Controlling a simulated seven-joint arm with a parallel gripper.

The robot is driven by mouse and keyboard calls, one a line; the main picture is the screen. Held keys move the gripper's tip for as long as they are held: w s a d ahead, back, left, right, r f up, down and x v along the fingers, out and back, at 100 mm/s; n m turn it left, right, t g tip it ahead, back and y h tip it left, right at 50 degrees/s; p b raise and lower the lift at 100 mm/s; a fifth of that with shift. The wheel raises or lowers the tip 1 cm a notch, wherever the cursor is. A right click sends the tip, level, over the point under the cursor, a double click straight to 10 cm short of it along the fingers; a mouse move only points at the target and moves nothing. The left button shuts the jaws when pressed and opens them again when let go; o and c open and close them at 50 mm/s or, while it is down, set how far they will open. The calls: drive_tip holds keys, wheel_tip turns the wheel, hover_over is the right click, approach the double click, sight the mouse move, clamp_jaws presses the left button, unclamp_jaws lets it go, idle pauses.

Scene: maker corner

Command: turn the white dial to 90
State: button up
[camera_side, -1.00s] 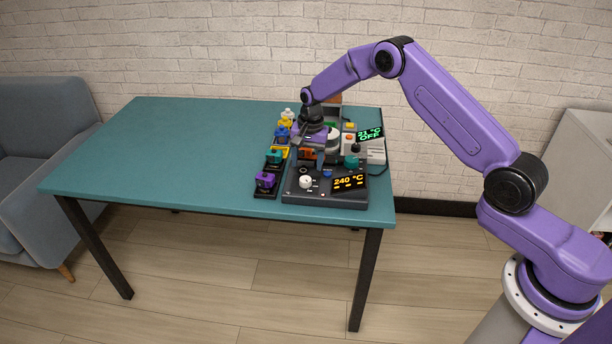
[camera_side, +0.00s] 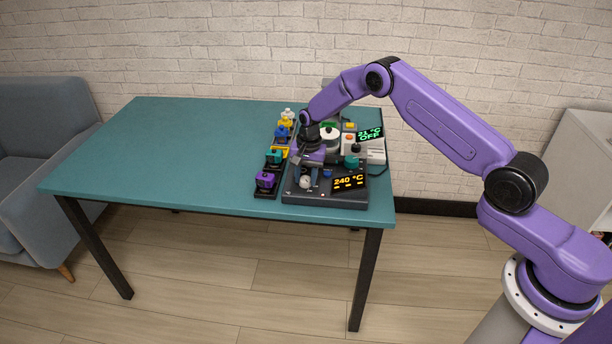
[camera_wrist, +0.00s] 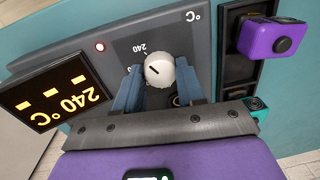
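The white dial (camera_wrist: 160,70) sits on a dark grey control panel (camera_wrist: 122,18). It has a dark pointer line, and a 240 mark shows beside it. A tilted display (camera_wrist: 58,105) reads 240 °C in yellow. In the side view the dial (camera_side: 305,182) is at the front left of the panel. My gripper (camera_wrist: 160,80) has its two blue fingers apart, one on each side of the dial. It is open, and I cannot tell whether either finger touches the dial. In the side view my gripper (camera_side: 301,165) is just above and behind the dial.
A purple block (camera_side: 266,180) stands left of the panel, in a row with teal, yellow and blue ones. A second display (camera_side: 370,134) behind reads 21 °C OFF. A teal knob (camera_side: 351,161) stands right of my gripper. The table's left side (camera_side: 150,150) is clear.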

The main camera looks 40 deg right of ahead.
drive_tip(key=shift+n, duration=0.3)
drive_tip(key=n, duration=0.9)
drive_tip(key=shift+w+n+g, duration=0.15)
drive_tip(key=shift+n+g, duration=0.15)
drive_tip(key=shift+n, duration=0.1)
drive_tip(key=n, duration=0.4)
drive_tip(key=shift+n, duration=0.3)
drive_tip(key=n, duration=0.4)
drive_tip(key=shift+n+g, duration=0.3)
drive_tip(key=o, duration=1.1)
drive_tip(key=shift+c, duration=0.2)
